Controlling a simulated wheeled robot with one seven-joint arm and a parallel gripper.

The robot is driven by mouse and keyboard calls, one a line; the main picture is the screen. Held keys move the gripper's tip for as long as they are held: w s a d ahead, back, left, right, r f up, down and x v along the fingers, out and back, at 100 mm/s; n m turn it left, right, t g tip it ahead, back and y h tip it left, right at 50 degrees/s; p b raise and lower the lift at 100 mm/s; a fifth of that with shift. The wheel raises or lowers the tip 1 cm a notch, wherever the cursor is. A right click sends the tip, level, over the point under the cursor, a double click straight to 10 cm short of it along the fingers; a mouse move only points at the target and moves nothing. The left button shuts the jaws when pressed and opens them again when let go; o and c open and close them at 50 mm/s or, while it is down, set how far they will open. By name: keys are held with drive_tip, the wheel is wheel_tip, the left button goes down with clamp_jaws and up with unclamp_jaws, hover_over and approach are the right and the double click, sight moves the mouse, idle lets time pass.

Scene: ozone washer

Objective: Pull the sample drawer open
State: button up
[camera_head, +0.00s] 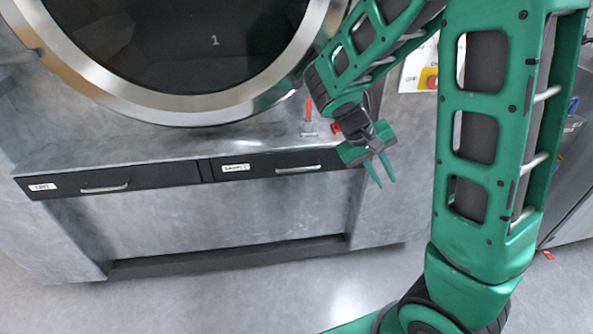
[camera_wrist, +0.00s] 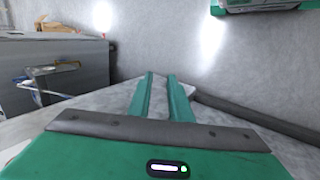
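Two black drawers sit side by side under the washer's grey ledge. The right drawer (camera_head: 262,166) has a small white label that seems to read "SAMPLE", though the print is hard to make out. Its silver bar handle (camera_head: 298,169) is unobstructed, and its front looks flush and closed. The left drawer (camera_head: 150,177) also looks closed, with its own label and handle. My gripper (camera_head: 383,182) is to the right of the right drawer's handle, apart from it, fingers pointing down. In the wrist view its two green fingers (camera_wrist: 161,76) stand apart with nothing between them. No drawer is recognisable there.
The washer's round door (camera_head: 185,118) is above the drawers. A red-handled lever (camera_head: 308,112) stands on the ledge near my wrist. A dark plinth bar (camera_head: 230,256) runs along the cabinet's base. The floor in front is clear. A grey cabinet (camera_wrist: 75,65) shows in the wrist view.

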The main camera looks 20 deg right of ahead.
drive_tip(key=w+a+f+n+t+h, duration=0.1)
drive_tip(key=w+a+f+n+h, duration=0.1)
drive_tip(key=w+a+f+h, duration=0.3)
drive_tip(key=n+t+h, duration=0.2)
drive_tip(key=n+t, duration=0.7)
drive_tip(key=t, duration=0.1)
approach(298, 169)
drive_tip(key=x, duration=1)
drive_tip(key=shift+w+d+f, duration=0.1)
drive_tip(key=shift+w+f, duration=0.2)
drive_tip(key=shift+w, duration=0.1)
